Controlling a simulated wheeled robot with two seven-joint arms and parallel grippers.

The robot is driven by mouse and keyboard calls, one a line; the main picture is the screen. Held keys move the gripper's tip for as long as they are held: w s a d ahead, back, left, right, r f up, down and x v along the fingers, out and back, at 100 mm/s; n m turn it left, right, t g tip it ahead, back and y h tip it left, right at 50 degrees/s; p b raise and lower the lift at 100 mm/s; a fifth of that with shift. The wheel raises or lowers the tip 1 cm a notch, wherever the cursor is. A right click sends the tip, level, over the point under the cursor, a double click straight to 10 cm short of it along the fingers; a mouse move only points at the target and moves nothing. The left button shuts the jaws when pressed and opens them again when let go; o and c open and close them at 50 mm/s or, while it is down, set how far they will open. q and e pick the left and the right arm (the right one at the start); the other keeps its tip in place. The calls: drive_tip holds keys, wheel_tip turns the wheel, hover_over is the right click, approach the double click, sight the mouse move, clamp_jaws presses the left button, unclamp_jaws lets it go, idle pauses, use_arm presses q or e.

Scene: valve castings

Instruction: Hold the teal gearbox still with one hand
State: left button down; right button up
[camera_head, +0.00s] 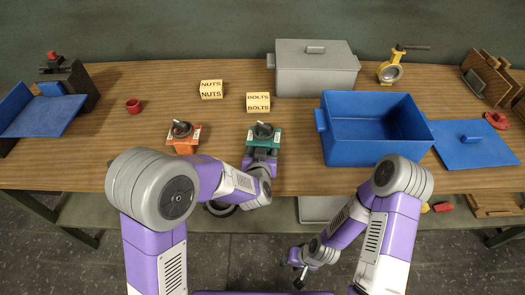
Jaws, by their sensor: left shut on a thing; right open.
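The teal gearbox (276,138) stands on the wooden table near its front middle, with a dark round part on top. My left gripper (262,153) is at the gearbox's near side and is shut on it; my own wrist hides part of the fingers and the gearbox's lower front. My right gripper (298,273) is open and empty, low in front of the table and well apart from the gearbox.
An orange gearbox (183,146) stands left of the teal one. Cream NUTS (211,89) and BOLTS (258,102) boxes sit behind. An open blue crate (375,155), its lid (474,150), a grey lidded bin (316,80) and a yellow valve (390,72) lie right.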

use_arm(q)
drive_tip(key=shift+c, duration=0.6)
unclamp_jaws()
drive_tip(key=v, duration=1.2)
